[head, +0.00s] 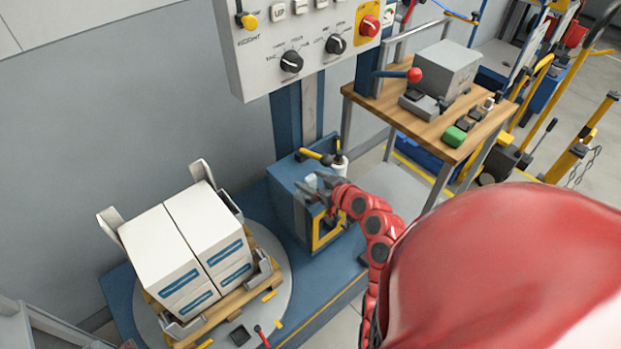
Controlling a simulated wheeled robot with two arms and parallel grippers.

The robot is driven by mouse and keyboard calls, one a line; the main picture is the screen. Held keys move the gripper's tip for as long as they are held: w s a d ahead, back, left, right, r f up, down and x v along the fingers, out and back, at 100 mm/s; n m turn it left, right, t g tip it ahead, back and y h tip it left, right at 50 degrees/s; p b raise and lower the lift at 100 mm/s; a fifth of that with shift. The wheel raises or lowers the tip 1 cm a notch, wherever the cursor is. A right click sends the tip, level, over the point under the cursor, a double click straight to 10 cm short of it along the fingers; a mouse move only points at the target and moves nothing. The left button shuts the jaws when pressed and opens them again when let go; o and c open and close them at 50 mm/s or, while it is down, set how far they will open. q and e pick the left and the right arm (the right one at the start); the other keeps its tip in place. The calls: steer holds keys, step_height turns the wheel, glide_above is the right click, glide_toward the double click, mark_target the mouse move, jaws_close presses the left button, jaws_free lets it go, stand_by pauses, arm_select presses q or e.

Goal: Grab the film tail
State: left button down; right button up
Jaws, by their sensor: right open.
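My right gripper (312,187) is open in front of the upper part of the blue wrapper carriage (287,183). A small pale piece (311,180) shows beside its fingers; it may be the film tail, but it is too small to be sure. I cannot tell whether the fingers touch it. A white roll (341,165) stands just behind the gripper, partly hidden by it. The pallet load of white boxes (185,245) with blue labels stands on the round turntable (279,300) to the left. My left gripper is not in view.
A grey control panel (310,45) with knobs and a red button hangs above. A wooden bench (440,110) with a grey box (443,70) and small items stands at the right. A yellow frame (322,235) is below the gripper. My red arm covers the lower right.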

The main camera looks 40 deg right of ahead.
steer(key=shift+p+x, duration=0.45)
steer(key=shift+x, duration=1.4)
steer(key=shift+c, duration=0.3)
jaws_close()
